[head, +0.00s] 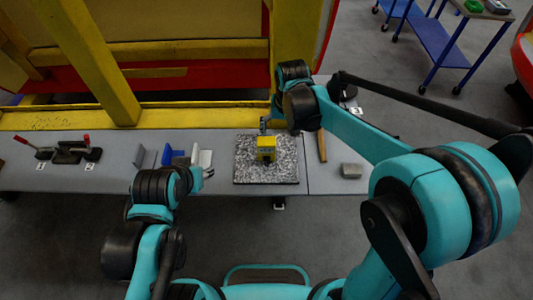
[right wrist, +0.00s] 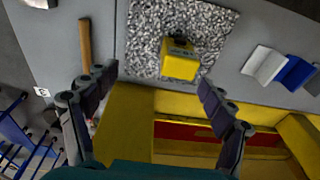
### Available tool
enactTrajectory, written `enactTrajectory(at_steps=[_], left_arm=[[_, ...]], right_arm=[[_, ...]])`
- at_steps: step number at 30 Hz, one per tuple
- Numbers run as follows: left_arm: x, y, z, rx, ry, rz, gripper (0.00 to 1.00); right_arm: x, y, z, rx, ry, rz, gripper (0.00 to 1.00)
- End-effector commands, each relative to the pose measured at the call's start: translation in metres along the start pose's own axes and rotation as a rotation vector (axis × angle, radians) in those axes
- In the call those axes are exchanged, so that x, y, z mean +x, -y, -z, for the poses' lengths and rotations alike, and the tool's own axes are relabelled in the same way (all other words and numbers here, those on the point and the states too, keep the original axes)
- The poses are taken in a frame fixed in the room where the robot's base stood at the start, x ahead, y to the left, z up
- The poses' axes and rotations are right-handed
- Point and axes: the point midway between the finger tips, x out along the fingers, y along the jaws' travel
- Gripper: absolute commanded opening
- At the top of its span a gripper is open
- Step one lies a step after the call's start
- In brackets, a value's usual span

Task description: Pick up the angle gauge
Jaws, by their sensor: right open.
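The angle gauge appears to be the small yellow box with a dark part (head: 266,148) on the speckled granite plate (head: 245,173). In the right wrist view the gauge (right wrist: 179,64) rests on the plate (right wrist: 143,40), upper centre. My right gripper (head: 265,124) is just beyond the gauge in the head view, apart from it. In the right wrist view its two fingers (right wrist: 158,77) are spread wide and empty, with the gauge ahead between their lines. My left gripper (head: 207,173) shows only in small part left of the plate; its fingers are mostly hidden by its wrist.
Blue and white angled pieces (head: 202,158) stand left of the plate. A wooden bar (head: 322,146) and a grey block (head: 351,171) lie right of it. Red-handled clamps (head: 72,151) sit at the far left. A yellow frame (head: 200,118) runs along the table's back edge.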

Motion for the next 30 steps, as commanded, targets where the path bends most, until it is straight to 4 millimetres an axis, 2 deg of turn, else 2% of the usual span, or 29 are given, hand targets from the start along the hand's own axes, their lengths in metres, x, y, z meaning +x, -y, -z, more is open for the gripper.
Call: enactTrajectory(at_steps=[1,3,6,13,23,30], left_arm=[[0.008,0.0,-0.005,0.0,0.0,0.0,0.4],[0.012,0.0,-0.009,0.0,0.0,0.0,0.4],[0.016,0.0,-0.011,0.0,0.0,0.0,0.4],[0.019,0.0,-0.014,0.0,0.0,0.0,0.4],[0.024,0.0,-0.017,0.0,0.0,0.0,0.4],[0.031,0.0,-0.022,0.0,0.0,0.0,0.4]], right_arm=[[0.026,0.013,0.008,-0.005,0.029,-0.005,0.83],[0.05,0.027,0.014,-0.004,0.069,-0.015,0.83],[0.076,0.04,0.018,-0.002,0.108,-0.026,0.83],[0.102,0.051,0.02,0.0,0.142,-0.038,0.83],[0.135,0.047,0.017,0.0,0.141,-0.037,0.83],[0.17,0.042,0.013,0.0,0.14,-0.037,0.83]])
